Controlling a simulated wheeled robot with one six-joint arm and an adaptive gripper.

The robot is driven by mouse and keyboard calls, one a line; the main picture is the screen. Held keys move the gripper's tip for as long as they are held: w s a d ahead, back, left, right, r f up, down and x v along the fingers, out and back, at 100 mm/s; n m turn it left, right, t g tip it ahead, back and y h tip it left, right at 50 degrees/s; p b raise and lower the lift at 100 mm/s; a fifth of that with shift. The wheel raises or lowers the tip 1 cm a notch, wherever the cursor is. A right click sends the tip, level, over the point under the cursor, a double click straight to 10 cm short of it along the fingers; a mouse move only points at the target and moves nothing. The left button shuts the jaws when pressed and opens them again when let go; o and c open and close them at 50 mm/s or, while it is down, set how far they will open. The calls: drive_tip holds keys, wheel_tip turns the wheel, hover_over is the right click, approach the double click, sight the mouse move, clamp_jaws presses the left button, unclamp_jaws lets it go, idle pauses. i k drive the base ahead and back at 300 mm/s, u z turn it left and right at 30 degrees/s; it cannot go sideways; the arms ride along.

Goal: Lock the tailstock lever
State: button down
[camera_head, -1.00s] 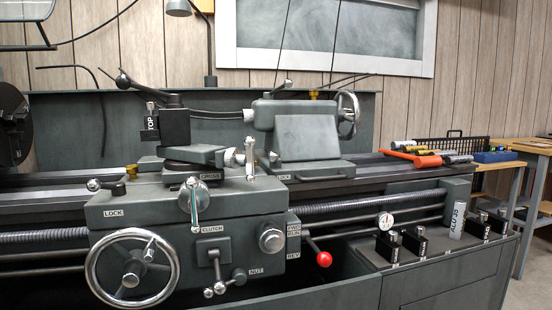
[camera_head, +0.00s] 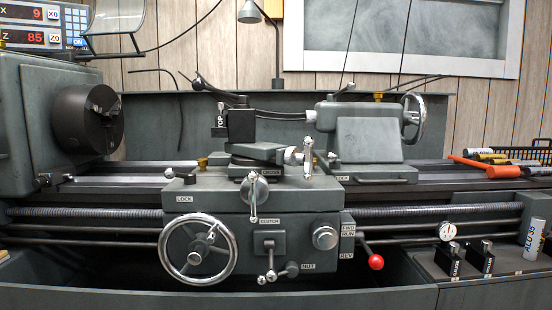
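The tailstock (camera_head: 368,140) is a dark grey casting on the lathe bed, right of the carriage, with a silver handwheel (camera_head: 413,116) at its right end. A short lever (camera_head: 346,88) stands tilted on its top, leaning up to the right. I cannot tell which of the two is the tailstock lever. My gripper is in neither view.
The carriage (camera_head: 225,197) with a toolpost (camera_head: 241,123) stands just left of the tailstock. A red-knobbed lever (camera_head: 375,262) sticks out at front. The chuck (camera_head: 88,120) and a digital readout (camera_head: 43,28) are at left. Orange-handled tools (camera_head: 500,171) lie at right.

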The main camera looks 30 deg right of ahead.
sight(334, 160)
drive_tip(key=u, duration=0.6)
drive_tip(key=k, duration=0.15)
drive_tip(key=z, duration=1.65)
